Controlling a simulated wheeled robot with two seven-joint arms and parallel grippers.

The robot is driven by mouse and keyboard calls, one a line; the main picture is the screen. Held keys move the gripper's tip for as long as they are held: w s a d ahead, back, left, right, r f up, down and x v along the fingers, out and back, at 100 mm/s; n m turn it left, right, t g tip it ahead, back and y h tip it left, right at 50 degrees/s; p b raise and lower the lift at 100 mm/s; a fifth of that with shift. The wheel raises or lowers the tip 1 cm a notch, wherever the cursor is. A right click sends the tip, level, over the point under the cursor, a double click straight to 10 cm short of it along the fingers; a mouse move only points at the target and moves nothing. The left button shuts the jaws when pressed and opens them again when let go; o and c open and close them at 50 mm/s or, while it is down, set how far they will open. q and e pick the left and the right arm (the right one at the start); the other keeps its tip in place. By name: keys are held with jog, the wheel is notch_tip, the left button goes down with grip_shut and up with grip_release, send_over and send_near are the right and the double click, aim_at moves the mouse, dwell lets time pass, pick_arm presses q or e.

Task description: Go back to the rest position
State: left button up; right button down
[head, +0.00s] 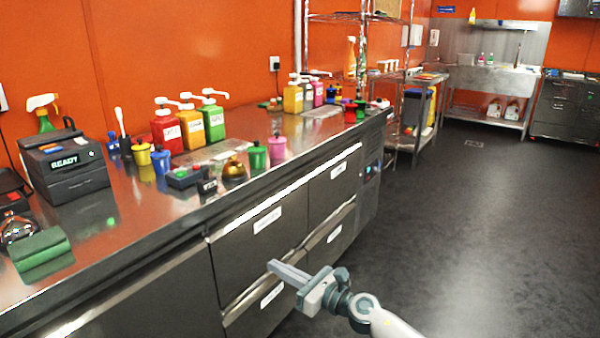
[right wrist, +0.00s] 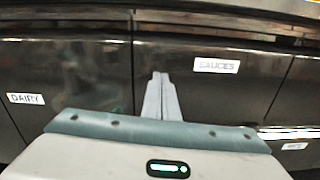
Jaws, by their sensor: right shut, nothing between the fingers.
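My right gripper (head: 288,271) reaches in from the lower right of the head view, in front of the steel counter's drawers. Its fingers are together with nothing between them. In the right wrist view the closed fingers (right wrist: 160,97) point toward the dark drawer fronts, between a "DAIRY" label (right wrist: 26,99) and a "SAUCES" label (right wrist: 216,65). Whether the fingertips touch the drawer front cannot be told. My left gripper is not in view.
The steel counter (head: 120,215) runs along the left. It holds a black "READY" machine (head: 65,165), red (head: 167,130), orange and green pump bottles (head: 213,120), and a green sponge (head: 40,250). A wire shelf (head: 358,18) stands beyond. The dark floor (head: 470,220) at right is clear.

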jog(key=s+d+f+n+h, duration=0.3)
jog(key=s+d+f+n, duration=0.25)
jog(key=s+n, duration=0.55)
jog(key=s+d+f+n+h, duration=0.5)
jog(key=s+n, duration=0.3)
jog(key=s, duration=0.8)
jog(key=s+d+f+n+h, duration=0.2)
jog(key=s+d+f+n, duration=0.6)
jog(key=s, duration=0.5)
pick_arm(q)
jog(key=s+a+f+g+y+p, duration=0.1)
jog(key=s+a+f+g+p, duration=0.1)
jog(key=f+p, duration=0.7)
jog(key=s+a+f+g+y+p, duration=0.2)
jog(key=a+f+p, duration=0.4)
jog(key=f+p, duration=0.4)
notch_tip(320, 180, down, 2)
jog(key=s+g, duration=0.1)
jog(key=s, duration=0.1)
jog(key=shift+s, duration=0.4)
pick_arm(e)
jog(key=s+d+f+g+h, duration=0.2)
jog(key=s+d+f, duration=0.1)
jog(key=f, duration=0.6)
jog(key=s+d+f+n+g+h, duration=0.1)
jog(key=s+d+f+g, duration=0.2)
jog(key=f, duration=0.7)
jog(key=shift+s+d+h, duration=0.2)
jog(key=shift+d+h, duration=0.2)
jog(key=shift+d, duration=0.05)
